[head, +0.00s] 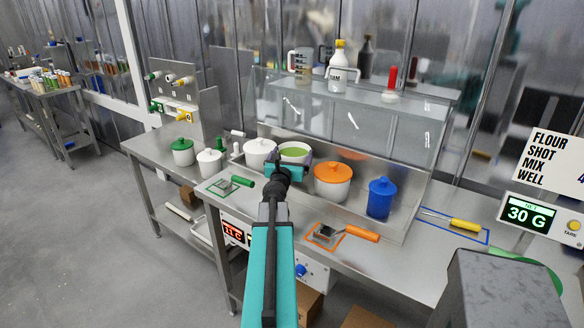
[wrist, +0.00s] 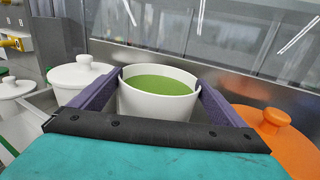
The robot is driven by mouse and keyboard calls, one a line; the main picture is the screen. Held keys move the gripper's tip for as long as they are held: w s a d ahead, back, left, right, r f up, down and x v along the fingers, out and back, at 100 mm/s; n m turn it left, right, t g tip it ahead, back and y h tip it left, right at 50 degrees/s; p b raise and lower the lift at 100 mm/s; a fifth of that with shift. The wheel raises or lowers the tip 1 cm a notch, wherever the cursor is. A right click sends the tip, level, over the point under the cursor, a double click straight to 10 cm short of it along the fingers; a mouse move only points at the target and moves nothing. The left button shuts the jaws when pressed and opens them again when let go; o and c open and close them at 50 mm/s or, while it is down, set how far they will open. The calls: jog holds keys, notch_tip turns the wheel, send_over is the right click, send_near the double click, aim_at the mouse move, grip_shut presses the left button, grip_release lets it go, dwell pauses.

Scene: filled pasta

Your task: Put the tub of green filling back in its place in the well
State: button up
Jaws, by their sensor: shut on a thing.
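The tub of green filling (head: 295,153) is white, round and without a lid, and its green contents show level. It stands upright between a white-lidded tub (head: 259,153) and the orange-lidded tub (head: 333,181). My gripper (head: 288,168) is shut on this tub. In the wrist view the tub (wrist: 157,102) sits between the two dark fingers of my gripper (wrist: 157,90), one on each side. The steel well (head: 398,208) runs along the back of the counter. The tub's base is hidden by my gripper, so I cannot tell whether it rests in the well.
A sloping steel and clear panel with a shelf (head: 360,95) rises behind. An orange-handled scoop (head: 362,234) lies in front.

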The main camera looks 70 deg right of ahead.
jog(key=shift+f, duration=0.1)
dwell(0.3)
jog(key=shift+f+b, duration=0.6)
jog(key=shift+f, duration=1.25)
jog(key=o, duration=1.7)
jog(key=shift+f, duration=0.2)
jog(key=shift+c, duration=0.2)
jog(key=shift+o, duration=0.4)
jog(key=shift+r, duration=0.1)
jog(key=shift+r, duration=0.1)
jog(key=shift+s+a+b, duration=0.25)
jog(key=shift+a+b, duration=0.05)
jog(key=shift+a, duration=1.25)
jog(key=shift+s+a+b, duration=0.2)
jog(key=shift+a+b, duration=0.05)
jog(key=shift+a, duration=1.3)
jog(key=shift+a+r+p, duration=0.1)
jog(key=shift+a+p, duration=0.05)
jog(key=shift+p, duration=0.65)
jog(key=shift+a+p, duration=0.1)
jog(key=shift+p, duration=0.2)
